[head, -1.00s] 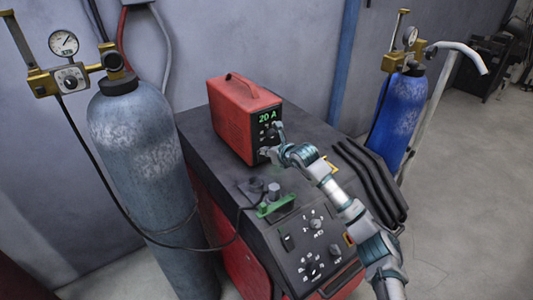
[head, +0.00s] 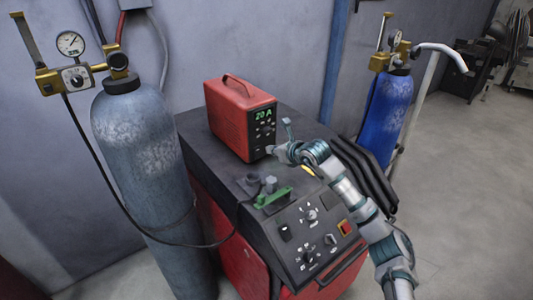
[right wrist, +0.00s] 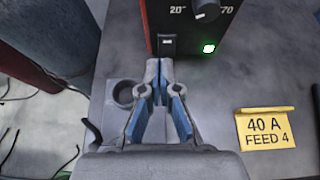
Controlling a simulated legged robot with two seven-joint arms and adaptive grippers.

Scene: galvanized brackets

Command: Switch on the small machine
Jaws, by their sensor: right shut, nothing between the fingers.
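The small machine (head: 240,117) is a red box with a handle and a black front, standing on the larger cabinet. Its display (head: 263,114) glows green with "20 A". In the right wrist view its front shows a dark rocker switch (right wrist: 167,45), a lit green lamp (right wrist: 209,48) and a knob (right wrist: 207,10) with a 20 to 70 scale. My right gripper (head: 273,150) is shut and empty, close to the lower front of the box. In the right wrist view its fingertips (right wrist: 160,68) are just below the switch; I cannot tell whether they touch. My left gripper is not in view.
The larger cabinet (head: 228,175) has its own knobs and switches on a sloped panel (head: 290,262). A green clamp (head: 274,198) lies on top. A yellow "40 A FEED 4" tag (right wrist: 266,128) is right of my gripper. Gas cylinders (head: 140,190) (head: 386,115) stand on both sides.

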